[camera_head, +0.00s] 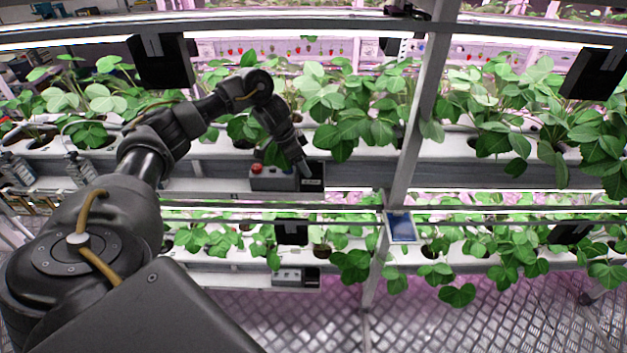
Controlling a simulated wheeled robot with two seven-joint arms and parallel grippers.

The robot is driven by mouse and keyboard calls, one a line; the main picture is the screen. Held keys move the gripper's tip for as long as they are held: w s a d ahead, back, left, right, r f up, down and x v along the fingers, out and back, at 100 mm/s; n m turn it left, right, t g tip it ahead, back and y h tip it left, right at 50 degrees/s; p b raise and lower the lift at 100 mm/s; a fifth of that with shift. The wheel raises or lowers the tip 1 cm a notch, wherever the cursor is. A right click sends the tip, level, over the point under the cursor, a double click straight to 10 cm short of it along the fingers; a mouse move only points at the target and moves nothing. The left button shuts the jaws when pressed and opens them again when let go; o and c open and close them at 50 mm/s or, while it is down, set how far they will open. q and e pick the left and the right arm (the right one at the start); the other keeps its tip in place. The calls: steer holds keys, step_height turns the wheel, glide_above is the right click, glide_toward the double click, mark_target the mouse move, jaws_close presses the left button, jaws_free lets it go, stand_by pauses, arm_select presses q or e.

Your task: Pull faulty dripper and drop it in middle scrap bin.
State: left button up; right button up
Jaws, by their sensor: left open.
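My left arm reaches in from the left, bends at its elbow and points down at the upper planted rack. Its gripper (306,174) is small in view, at the right end of a dark grey box with a red knob (257,168) on the rack's front edge. The gripper is open; I cannot tell whether it touches the box. No dripper can be made out for certain; leaves and the arm hide part of the planting channel. I cannot identify a middle scrap bin. My right gripper is not in view.
Strawberry plants fill the upper white channel (350,165) and the lower one. A slanting metal post (411,130) stands right of the gripper, with a blue-faced tag (402,227) on it. A similar grey box (287,275) sits on the lower rack. Metal flooring shows below.

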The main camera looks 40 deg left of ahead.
arm_select(q)
steer(key=p+v, duration=0.1)
steer(key=v, duration=0.9)
steer(key=shift+r+p, duration=0.4)
steer(key=shift+a, duration=0.1)
